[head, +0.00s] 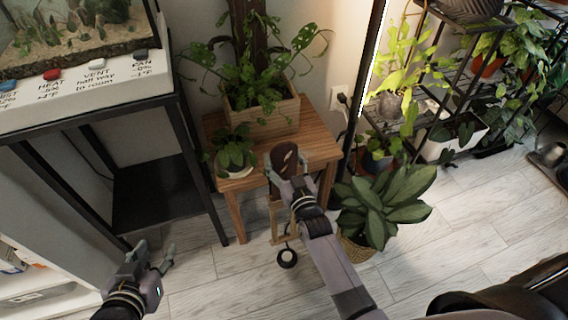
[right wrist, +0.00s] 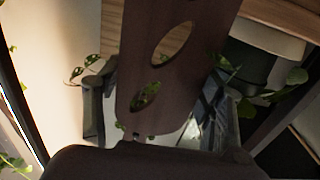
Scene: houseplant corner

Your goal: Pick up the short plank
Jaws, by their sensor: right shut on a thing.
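A dark brown plank with oval holes, seemingly the short plank (head: 284,157), is in my right gripper (head: 289,178), in front of the wooden plant table. In the right wrist view the plank (right wrist: 178,65) runs up from between the fingers of my right gripper (right wrist: 150,115), which is shut on it. The plank's lower end is hidden by the gripper. In the head view it looks foreshortened, and I cannot tell whether it touches the table. My left gripper (head: 157,257) is open and empty, low at the left, in front of the black stand.
The wooden table (head: 318,147) carries a planter box (head: 262,117) and a small potted plant (head: 234,158). A leafy plant in a basket (head: 357,245) stands on the floor to its right. A black stand (head: 196,166) holds a tank (head: 80,45).

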